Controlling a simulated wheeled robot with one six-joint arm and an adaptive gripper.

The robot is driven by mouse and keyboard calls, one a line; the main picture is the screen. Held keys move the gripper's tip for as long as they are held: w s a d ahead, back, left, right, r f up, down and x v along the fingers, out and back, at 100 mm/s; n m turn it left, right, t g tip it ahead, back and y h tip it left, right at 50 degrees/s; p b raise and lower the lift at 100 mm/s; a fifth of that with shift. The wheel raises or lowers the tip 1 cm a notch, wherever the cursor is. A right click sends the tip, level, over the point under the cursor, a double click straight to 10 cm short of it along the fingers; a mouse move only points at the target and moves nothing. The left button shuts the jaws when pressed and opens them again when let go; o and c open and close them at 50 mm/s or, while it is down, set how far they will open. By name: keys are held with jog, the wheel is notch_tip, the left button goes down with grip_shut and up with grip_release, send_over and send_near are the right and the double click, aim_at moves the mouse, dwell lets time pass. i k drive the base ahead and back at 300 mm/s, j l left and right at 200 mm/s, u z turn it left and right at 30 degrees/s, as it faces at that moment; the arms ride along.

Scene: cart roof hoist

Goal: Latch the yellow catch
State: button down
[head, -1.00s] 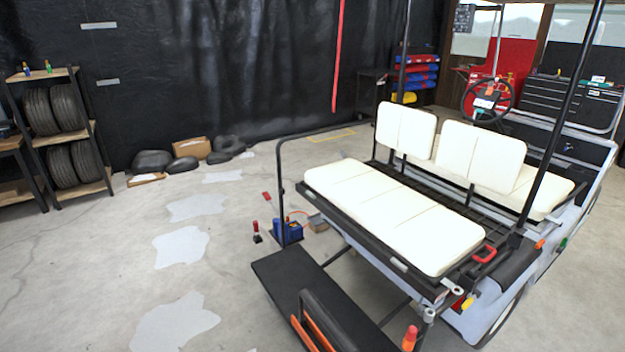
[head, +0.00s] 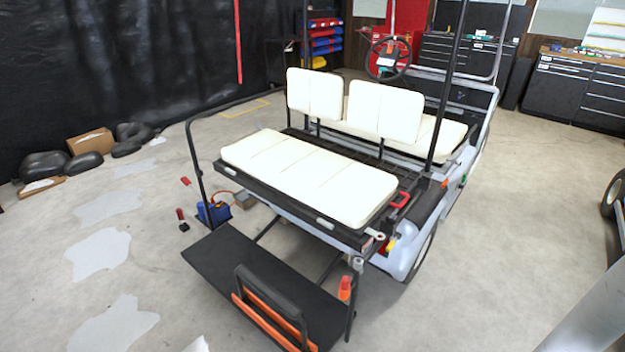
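The yellow catch (head: 391,245) is a small yellow piece at the rear right corner of the cart (head: 300,222), below the white seat. A small red part sits right beside it, and a pale round fitting (head: 376,235) is just to its upper left. The catch is too small to tell whether it is open or latched. A red handle (head: 400,200) is above it on the seat frame, and an orange grip (head: 345,288) stands on a post below left. My gripper is not in view.
The black rear footboard (head: 225,265) juts toward me, with a black and orange rail (head: 270,308) at its front edge. Floor right of the cart is open; a wheel (head: 613,195) shows at the right edge.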

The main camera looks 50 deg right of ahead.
aim_at(393, 242)
jog(key=i+l, duration=0.1)
jog(key=l, duration=0.3)
jog(key=i+l, duration=0.1)
jog(key=l, duration=0.3)
jog(key=i+l, duration=0.1)
jog(key=l, duration=0.25)
